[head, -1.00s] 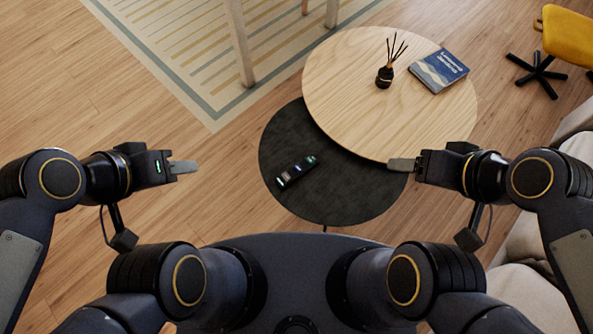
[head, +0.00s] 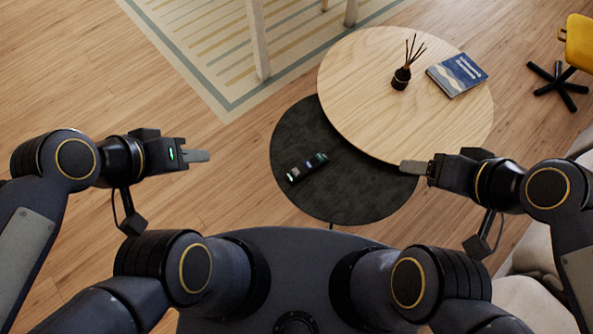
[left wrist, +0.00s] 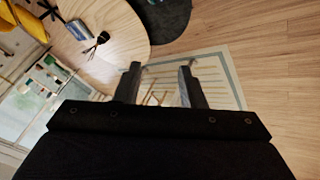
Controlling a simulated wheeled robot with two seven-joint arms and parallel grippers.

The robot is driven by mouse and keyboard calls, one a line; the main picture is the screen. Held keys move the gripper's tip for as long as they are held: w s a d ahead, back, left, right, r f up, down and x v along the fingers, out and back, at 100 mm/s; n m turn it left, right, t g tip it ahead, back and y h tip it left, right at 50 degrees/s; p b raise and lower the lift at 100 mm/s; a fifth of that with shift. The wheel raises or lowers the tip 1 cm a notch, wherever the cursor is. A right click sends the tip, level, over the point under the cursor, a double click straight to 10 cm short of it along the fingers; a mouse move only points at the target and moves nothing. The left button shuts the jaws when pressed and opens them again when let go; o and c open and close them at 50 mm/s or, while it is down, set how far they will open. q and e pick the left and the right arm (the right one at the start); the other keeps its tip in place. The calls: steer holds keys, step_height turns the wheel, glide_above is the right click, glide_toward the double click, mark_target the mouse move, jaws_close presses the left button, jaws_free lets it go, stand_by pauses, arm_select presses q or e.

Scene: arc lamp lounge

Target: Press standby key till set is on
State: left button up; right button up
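A dark handheld remote (head: 307,168) lies on the low black round table (head: 345,205); it has a greenish-white patch at one end and small coloured marks. Single keys are too small to tell. No screen or set shows clearly. My left gripper (head: 198,156) is held out to the left of the black table, apart from the remote. In the left wrist view its two fingers (left wrist: 160,82) stand apart with nothing between them. My right gripper (head: 413,167) is over the right side of the black table, apart from the remote; its fingers show edge-on.
A higher pale wooden round table (head: 405,110) overlaps the black one, carrying a reed diffuser (head: 401,78) and a blue book (head: 457,75). A yellow chair (head: 578,45) stands at far right, a pale sofa (head: 540,285) at lower right. Wood floor is clear at left.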

arm_select(q)
jaws_close()
stand_by(1.4)
